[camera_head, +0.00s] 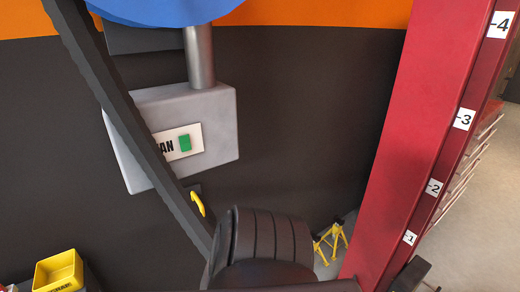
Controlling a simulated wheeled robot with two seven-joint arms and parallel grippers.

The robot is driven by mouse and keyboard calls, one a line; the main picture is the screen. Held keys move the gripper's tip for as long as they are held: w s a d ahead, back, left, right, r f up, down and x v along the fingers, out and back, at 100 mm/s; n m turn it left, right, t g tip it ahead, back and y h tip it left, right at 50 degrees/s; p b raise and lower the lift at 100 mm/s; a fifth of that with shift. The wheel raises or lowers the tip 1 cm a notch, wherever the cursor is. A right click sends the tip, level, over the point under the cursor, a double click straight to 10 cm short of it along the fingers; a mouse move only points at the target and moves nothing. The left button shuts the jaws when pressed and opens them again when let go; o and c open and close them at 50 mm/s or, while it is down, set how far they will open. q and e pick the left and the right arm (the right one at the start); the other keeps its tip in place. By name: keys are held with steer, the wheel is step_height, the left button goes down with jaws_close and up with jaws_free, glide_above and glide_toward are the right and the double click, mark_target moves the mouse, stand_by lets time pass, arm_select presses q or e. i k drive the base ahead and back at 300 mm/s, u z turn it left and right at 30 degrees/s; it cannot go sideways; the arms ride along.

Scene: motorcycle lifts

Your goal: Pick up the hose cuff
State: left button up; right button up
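A black ribbed, rounded piece, which looks like the hose cuff (268,238), stands at the bottom centre of the head view. A long dark hose (125,120) with a ridged edge slants down from the top left to its left side. The lower part of the cuff is cut off by the bottom edge, and I cannot tell what it rests on. A small yellow hook-shaped handle (197,203) shows beside the hose. Neither of my grippers can be made out in this view.
A grey switch box (220,120) with a green button (185,143) is on the dark wall behind. A blue round housing (165,8) hangs above. A red post (415,130) with number labels rises at right. Yellow stands (332,242) and a yellow bin (60,272) are low down.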

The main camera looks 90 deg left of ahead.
mark_target(199, 200)
steer(key=u, duration=1.05)
steer(key=i, duration=1.5)
steer(key=u, duration=3.05)
